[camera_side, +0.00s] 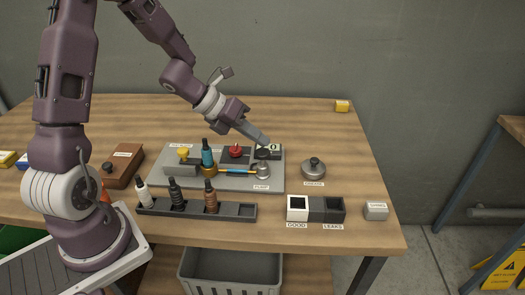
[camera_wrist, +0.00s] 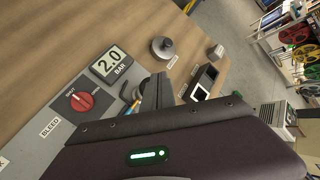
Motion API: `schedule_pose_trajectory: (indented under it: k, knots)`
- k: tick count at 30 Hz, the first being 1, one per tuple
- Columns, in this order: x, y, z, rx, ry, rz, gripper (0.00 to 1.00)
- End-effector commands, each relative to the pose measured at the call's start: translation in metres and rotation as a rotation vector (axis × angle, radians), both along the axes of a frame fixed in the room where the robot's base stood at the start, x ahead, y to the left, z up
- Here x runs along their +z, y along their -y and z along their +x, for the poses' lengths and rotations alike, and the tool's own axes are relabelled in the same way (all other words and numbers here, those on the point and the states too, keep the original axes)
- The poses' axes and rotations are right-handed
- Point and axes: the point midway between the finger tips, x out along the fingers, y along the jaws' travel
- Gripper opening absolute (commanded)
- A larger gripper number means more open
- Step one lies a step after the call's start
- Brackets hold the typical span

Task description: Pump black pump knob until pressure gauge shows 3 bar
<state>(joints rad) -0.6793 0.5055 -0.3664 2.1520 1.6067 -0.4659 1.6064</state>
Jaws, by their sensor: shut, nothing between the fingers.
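The black pump knob (camera_side: 262,154) stands over the silver pump body (camera_side: 262,171) at the right end of the grey board, by the PUMP label. My gripper (camera_side: 264,139) is shut and empty, its tips pointing down just above the knob. I cannot tell whether they touch it. In the wrist view my fingers (camera_wrist: 158,90) hide most of the pump. The pressure gauge (camera_wrist: 110,62) reads 2.0 BAR in the wrist view. In the side view the gauge (camera_side: 275,147) is partly covered by my fingers, and only a 0 shows.
A red knob (camera_wrist: 78,100) by the BLEED label sits beside the gauge. The grease tin (camera_side: 313,168) and GOOD (camera_side: 297,208) and LEAKS (camera_side: 333,210) bins are right.

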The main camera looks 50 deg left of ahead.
Motion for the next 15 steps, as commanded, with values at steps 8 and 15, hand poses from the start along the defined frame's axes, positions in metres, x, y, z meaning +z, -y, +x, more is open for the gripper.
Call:
schedule_pose_trajectory:
  k: [8, 15]
  knots:
    - [0.0, 0.0, 0.0, 0.0, 0.0, 0.0, 0.0]
    - [-0.0061, 0.0001, -0.0002, 0.002, -0.002, -0.002, 0.0]
